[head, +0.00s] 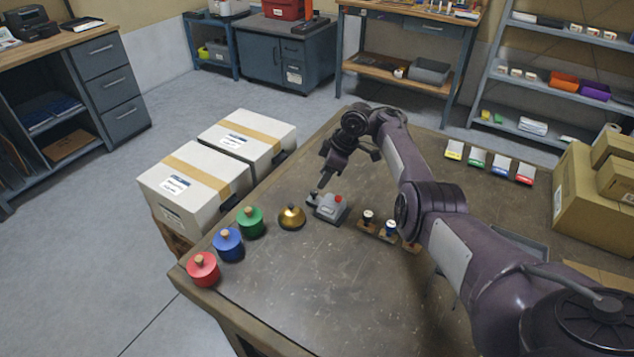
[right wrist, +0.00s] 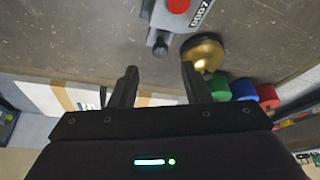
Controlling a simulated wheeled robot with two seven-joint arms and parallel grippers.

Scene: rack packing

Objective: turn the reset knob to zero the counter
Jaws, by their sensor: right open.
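The counter (head: 330,208) is a small grey box with a red button on top, standing on the brown table. In the right wrist view the counter (right wrist: 188,16) shows at the top edge, partly cut off, and its display reads 0007. Its dark reset knob (right wrist: 160,46) sticks out from its side. My right gripper (head: 315,194) is at the knob's side of the counter. In the wrist view my right gripper (right wrist: 160,68) is open and empty, with the knob just beyond and between the fingertips, apart from both. My left gripper is not in view.
A brass bell (head: 291,218) stands close beside the counter. Green (head: 250,222), blue (head: 228,245) and red (head: 203,269) lidded pots line the left edge. Small stamps (head: 389,228) stand right of the counter. White boxes (head: 195,185) stand beyond the table edge. The table's front is clear.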

